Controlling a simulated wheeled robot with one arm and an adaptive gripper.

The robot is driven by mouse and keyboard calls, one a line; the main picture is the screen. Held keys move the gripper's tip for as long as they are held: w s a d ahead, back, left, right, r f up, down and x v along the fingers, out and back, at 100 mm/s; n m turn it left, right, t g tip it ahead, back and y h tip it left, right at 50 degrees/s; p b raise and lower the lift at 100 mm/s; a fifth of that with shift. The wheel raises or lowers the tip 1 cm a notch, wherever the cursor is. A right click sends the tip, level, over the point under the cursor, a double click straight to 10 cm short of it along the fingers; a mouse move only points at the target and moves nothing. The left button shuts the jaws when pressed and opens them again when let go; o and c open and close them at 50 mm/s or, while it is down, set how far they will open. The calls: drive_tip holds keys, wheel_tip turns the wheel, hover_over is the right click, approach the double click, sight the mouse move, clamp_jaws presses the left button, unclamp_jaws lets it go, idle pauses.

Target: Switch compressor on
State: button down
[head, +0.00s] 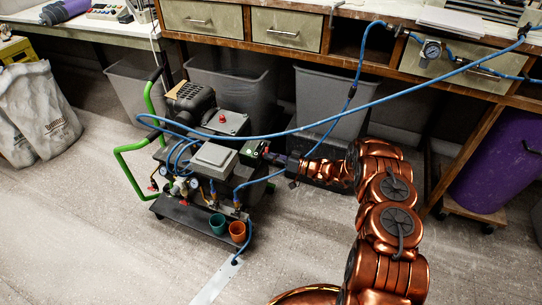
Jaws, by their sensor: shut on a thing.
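The compressor (208,157) stands on the floor left of centre, a dark unit with green handles, a grey box on top and gauges at its front. A small dark switch box (254,149) with green and red marks sits on its right side. My gripper (276,158) reaches in from the right, at the height of this box and against it. Its fingers look closed on the switch part at the box's right side. The exact contact is small and partly hidden.
A blue hose (330,124) arches from the compressor to the bench (285,33) at upper right. Grey bins (330,100) stand under the bench behind my arm. Two cups (237,231) sit on the compressor's front tray. Floor at lower left is clear.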

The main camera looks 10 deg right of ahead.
drive_tip(key=shift+m, duration=1.4)
drive_tip(key=shift+f, duration=0.1)
drive_tip(key=c, duration=1.2)
unclamp_jaws()
drive_tip(key=shift+c, duration=0.2)
drive_tip(key=v, duration=1.2)
